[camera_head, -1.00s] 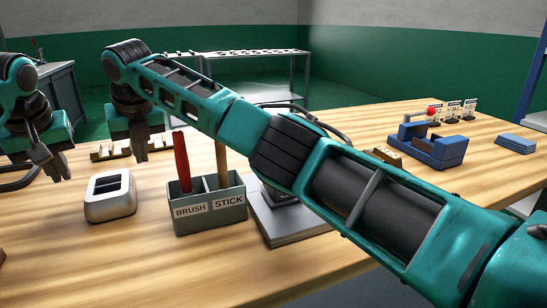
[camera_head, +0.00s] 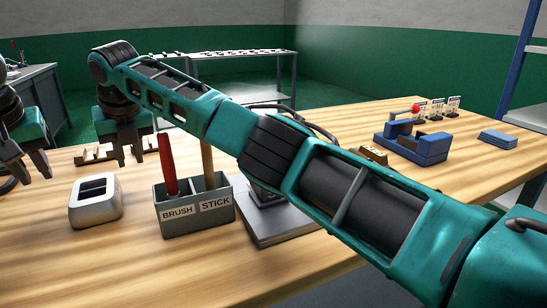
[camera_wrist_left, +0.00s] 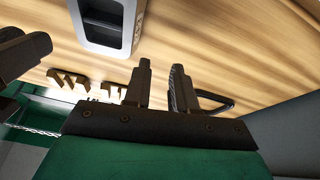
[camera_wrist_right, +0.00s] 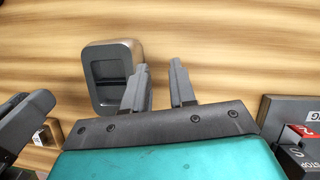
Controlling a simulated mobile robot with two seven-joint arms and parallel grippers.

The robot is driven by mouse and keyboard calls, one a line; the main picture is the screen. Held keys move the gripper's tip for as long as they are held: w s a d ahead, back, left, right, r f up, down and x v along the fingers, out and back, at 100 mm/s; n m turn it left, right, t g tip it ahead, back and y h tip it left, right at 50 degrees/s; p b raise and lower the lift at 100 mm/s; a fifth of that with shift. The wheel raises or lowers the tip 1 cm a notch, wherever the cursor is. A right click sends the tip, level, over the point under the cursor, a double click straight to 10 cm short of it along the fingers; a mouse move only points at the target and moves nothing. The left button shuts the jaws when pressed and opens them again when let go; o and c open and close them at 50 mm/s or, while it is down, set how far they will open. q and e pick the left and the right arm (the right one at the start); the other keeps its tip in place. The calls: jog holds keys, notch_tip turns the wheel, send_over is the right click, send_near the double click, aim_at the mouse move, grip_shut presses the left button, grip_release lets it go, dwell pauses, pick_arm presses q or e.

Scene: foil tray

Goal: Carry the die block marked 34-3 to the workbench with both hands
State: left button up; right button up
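A silver rounded block (camera_head: 95,214) with a dark rectangular opening stands on the wooden table (camera_head: 130,275) at the left. It is the likely die block; I cannot read its marking surely. It also shows in the left wrist view (camera_wrist_left: 88,38) and the right wrist view (camera_wrist_right: 92,90). My left gripper (camera_head: 24,172) is open and empty, left of the block and apart from it. My right gripper (camera_head: 129,158) is open and empty, behind and right of the block. Its arm crosses the head view from the right. A grey metal bench (camera_head: 240,55) stands at the back.
A grey bin (camera_head: 190,220) marked BRUSH and STICK holds a red handle and a wooden stick, close right of the block. A metal plate (camera_head: 268,228) lies beyond it, partly behind my arm. A blue fixture (camera_head: 425,148) stands at the right. The table front left is clear.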

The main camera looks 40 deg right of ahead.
pick_arm(q)
jog(key=v, duration=1)
pick_arm(e)
jog(key=v, duration=1.2)
pick_arm(q)
jog(key=shift+r, duration=0.15)
pick_arm(e)
jog(key=shift+r, duration=0.1)
pick_arm(q)
jog(key=shift+s, duration=0.15)
